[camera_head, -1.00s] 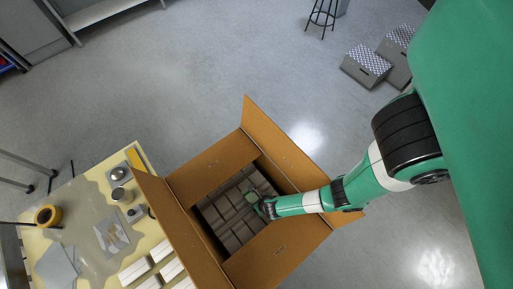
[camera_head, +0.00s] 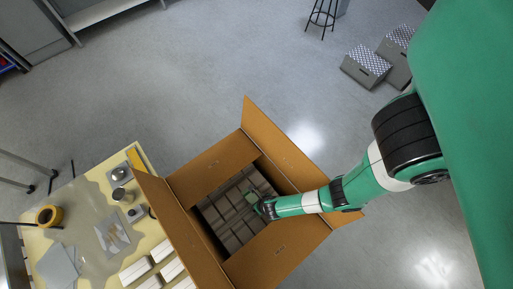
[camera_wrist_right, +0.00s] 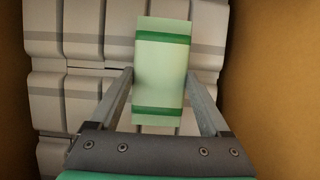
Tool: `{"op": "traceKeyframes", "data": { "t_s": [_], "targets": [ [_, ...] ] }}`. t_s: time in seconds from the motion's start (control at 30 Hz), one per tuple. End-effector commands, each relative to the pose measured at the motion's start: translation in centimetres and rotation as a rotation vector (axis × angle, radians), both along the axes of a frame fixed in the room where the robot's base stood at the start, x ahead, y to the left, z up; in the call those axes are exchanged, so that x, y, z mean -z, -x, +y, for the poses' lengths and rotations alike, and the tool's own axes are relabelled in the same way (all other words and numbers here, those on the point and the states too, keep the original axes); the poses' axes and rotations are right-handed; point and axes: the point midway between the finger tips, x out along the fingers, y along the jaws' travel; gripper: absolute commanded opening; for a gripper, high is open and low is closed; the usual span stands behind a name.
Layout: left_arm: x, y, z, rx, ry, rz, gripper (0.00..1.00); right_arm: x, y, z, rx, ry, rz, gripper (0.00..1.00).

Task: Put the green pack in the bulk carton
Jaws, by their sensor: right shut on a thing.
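The open brown bulk carton (camera_head: 279,251) stands with its flaps spread in the middle of the head view, holding rows of grey-white packs (camera_head: 228,215). My right gripper (camera_head: 258,203) reaches down inside it near its right wall. In the right wrist view, the pale green pack (camera_wrist_right: 162,72) with darker green bands lies between the two fingers of the right gripper (camera_wrist_right: 161,82), which is shut on it. The green pack is over or on the white packs (camera_wrist_right: 95,45); the gap under it cannot be told. My left gripper is not in view.
The carton wall (camera_wrist_right: 274,90) rises close on the right in the wrist view. A cream table (camera_head: 88,265) at the lower left bears a tape roll (camera_head: 49,215), white packs (camera_head: 135,270) and small items. The grey floor is mostly clear.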

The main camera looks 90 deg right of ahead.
Motion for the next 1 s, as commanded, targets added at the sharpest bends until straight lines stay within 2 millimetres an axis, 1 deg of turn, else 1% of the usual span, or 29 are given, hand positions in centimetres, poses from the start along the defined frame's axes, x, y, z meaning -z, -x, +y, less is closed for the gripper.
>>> {"op": "traceKeyframes", "data": {
  "t_s": [0.7, 1.0],
  "targets": [
    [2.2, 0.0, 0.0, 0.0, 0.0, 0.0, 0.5, 2.5, 0.0, 0.0, 0.0, 0.0, 0.0, 0.29],
    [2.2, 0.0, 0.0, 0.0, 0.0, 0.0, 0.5, 2.6, 0.0, 0.0, 0.0, 0.0, 0.0, 0.29]
  ]
}}
